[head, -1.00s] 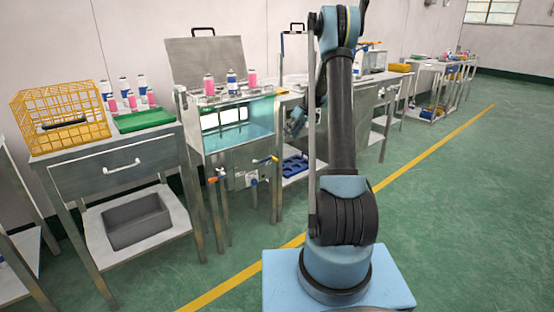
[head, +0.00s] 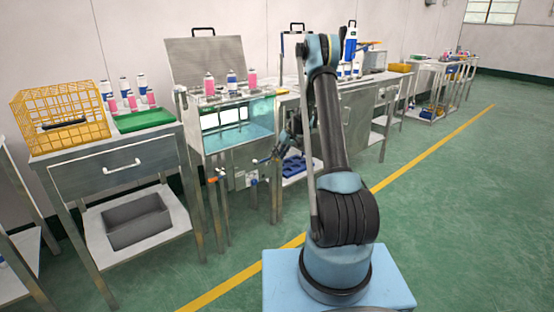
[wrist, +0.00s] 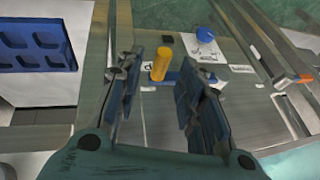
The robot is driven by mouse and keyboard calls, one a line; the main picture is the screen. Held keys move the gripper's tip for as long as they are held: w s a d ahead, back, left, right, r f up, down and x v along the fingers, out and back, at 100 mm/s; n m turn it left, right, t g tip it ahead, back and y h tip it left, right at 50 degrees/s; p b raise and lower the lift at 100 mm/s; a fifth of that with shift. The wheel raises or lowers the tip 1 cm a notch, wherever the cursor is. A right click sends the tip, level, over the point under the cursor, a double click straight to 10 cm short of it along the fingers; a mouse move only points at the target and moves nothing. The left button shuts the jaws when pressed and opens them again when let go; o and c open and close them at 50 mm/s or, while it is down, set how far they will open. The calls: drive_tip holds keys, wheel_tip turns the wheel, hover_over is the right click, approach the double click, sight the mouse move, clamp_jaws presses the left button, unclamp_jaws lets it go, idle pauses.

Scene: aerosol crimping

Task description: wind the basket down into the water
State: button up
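The water bath (head: 225,163) stands left of my arm, its lid raised and blue water (head: 245,135) behind its front window. The basket (head: 213,98) is at the top of the bath, above the water, with pink and blue-white cans (head: 231,83) upright in it. My gripper (head: 270,160) is at the bath's front right, by the crank. In the wrist view, my gripper (wrist: 158,95) is open, and the crank's yellow handle (wrist: 160,64) shows between and beyond the fingertips, on a blue arm. I cannot tell if either finger touches it.
An orange-ended lever (wrist: 303,77) is farther right in the wrist view. A blue moulded tray (wrist: 35,45) lies on a low shelf. A cart with a yellow crate (head: 62,115) stands left.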

drive_tip(key=shift+x, duration=1.05)
clamp_jaws()
drive_tip(key=shift+d+r, duration=0.1)
drive_tip(key=shift+d, duration=0.1)
